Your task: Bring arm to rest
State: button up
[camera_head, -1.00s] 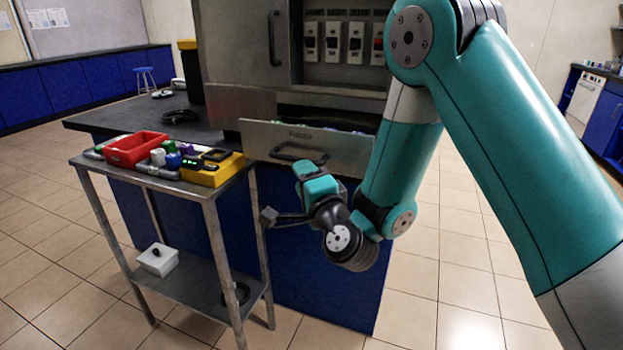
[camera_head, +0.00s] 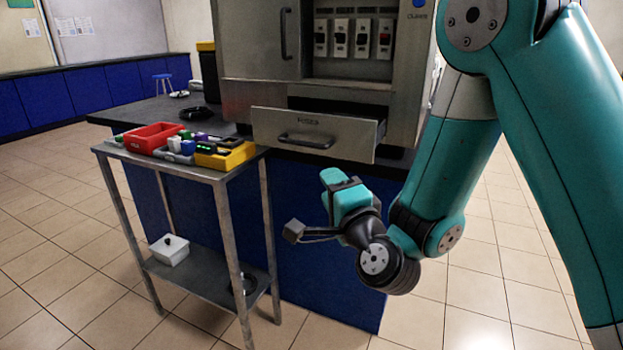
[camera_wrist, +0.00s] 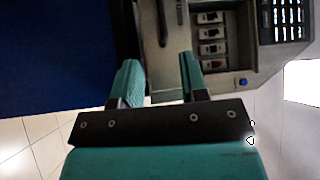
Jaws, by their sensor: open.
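My gripper (camera_wrist: 158,82) shows in the wrist view with its two teal fingers apart and nothing between them. In the head view my gripper (camera_head: 331,192) hangs in front of the blue bench side, right of the metal cart and below the open drawer. My arm comes down from the upper right, bent at the elbow, with the wrist low. The gripper looks apart from the drawer and the cart.
An open drawer (camera_head: 315,138) juts out of the grey machine (camera_head: 250,60). A metal cart (camera_head: 206,171) carries a red bin (camera_head: 152,138), a yellow holder (camera_head: 226,156) and small coloured items. A white box (camera_head: 169,250) sits on its lower shelf. Tiled floor lies clear at left.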

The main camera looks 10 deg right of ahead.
jog(key=shift+a, duration=0.15)
jog(key=s+a+r+n+g+y, duration=0.2)
jog(key=s+a+n+g+y, duration=0.65)
jog(key=n, duration=0.45)
jog(key=s+d+n+g+h, duration=0.3)
jog(key=s+n+g, duration=0.2)
jog(key=s, duration=0.3)
jog(key=s+d+n+g+h, duration=0.3)
jog(key=s+d+n+g, duration=0.15)
jog(key=s, duration=0.35)
notch_tip(320, 180, up, 16)
jog(key=s+g+p, duration=0.1)
jog(key=p, duration=1.5)
jog(key=shift+a+f+h, duration=0.15)
jog(key=shift+h, duration=0.2)
